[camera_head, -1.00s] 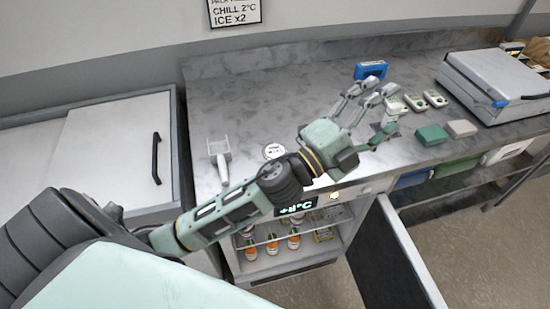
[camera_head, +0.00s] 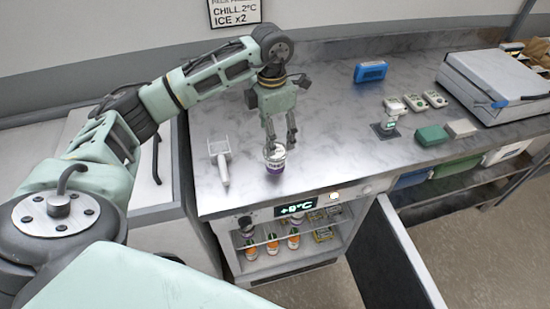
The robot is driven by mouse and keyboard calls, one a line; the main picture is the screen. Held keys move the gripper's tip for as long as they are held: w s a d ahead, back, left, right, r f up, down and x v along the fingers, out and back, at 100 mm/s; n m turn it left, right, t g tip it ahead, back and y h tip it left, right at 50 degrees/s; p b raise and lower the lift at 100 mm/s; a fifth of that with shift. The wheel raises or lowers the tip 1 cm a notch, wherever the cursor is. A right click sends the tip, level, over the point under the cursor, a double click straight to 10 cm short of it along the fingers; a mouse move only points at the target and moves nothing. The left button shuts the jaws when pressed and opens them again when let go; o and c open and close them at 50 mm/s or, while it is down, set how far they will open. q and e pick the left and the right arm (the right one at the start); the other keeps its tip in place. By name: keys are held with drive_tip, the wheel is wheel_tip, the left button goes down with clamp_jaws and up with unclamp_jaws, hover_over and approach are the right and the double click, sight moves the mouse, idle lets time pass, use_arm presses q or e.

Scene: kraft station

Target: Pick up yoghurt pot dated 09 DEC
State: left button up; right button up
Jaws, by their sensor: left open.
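A small pot (camera_head: 274,162) with a white lid and a purple-marked side stands upright on the marble counter; no date on it is readable. My left gripper (camera_head: 281,146) points down with its fingers open at the pot's top. I cannot tell whether the fingers touch it. More small containers (camera_head: 272,245), some with orange parts, stand in the open fridge (camera_head: 262,262) under the counter; their dates are also unreadable. My right gripper is not in view.
A blue device (camera_head: 370,71), a small stand (camera_head: 386,129), a green box (camera_head: 431,135) and a large lidded case (camera_head: 497,84) are to the right. The fridge door (camera_head: 390,255) hangs open. The counter between is clear.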

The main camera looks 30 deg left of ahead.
sight(275, 160)
use_arm(q)
drive_tip(key=f+p, duration=0.1)
drive_tip(key=f, duration=0.1)
drive_tip(key=f+p, duration=0.1)
drive_tip(key=f, duration=0.1)
drive_tip(key=f+p, duration=0.1)
drive_tip(key=f, duration=0.1)
drive_tip(key=shift+w+d+f, duration=0.2)
drive_tip(key=shift+d+f, duration=0.05)
drive_tip(key=shift+d, duration=0.05)
drive_tip(key=shift+f, duration=0.4)
drive_tip(key=shift+c, duration=0.2)
drive_tip(key=c, duration=1.2)
drive_tip(key=shift+r, duration=0.1)
drive_tip(key=shift+c, duration=0.2)
